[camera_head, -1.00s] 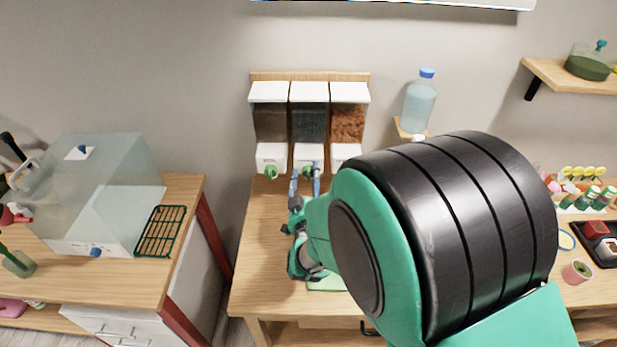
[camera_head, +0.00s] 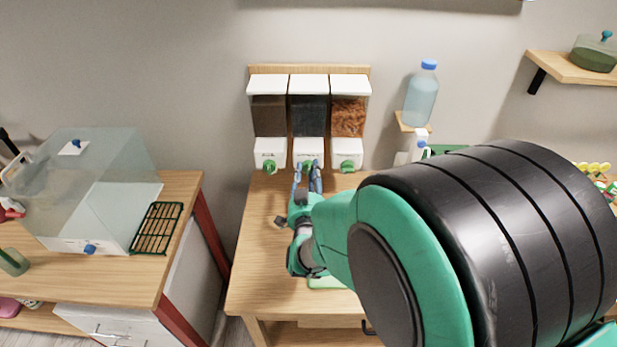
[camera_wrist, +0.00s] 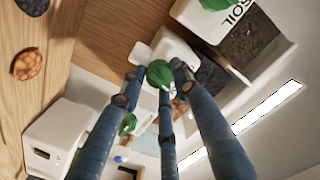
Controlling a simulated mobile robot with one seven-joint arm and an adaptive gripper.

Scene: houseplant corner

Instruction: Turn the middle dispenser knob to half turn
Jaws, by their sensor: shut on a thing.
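The middle dispenser (camera_head: 309,113) holds dark filling and hangs on the wall board between two like it. Its green knob (camera_head: 306,166) is partly hidden by my gripper (camera_head: 307,172) in the head view. In the wrist view the middle knob (camera_wrist: 160,73) sits between the fingertips of my gripper (camera_wrist: 158,78), which is shut on it. The left dispenser's green knob (camera_head: 270,167) and the right dispenser's green knob (camera_head: 347,167) are free on either side. The middle knob's exact turn angle cannot be told.
The wooden table (camera_head: 262,230) lies below the dispensers. A water bottle (camera_head: 421,95) stands on a small ledge to the right. A clear box (camera_head: 95,185) and a green rack (camera_head: 157,228) are on the left bench. My arm hides much of the table's right side.

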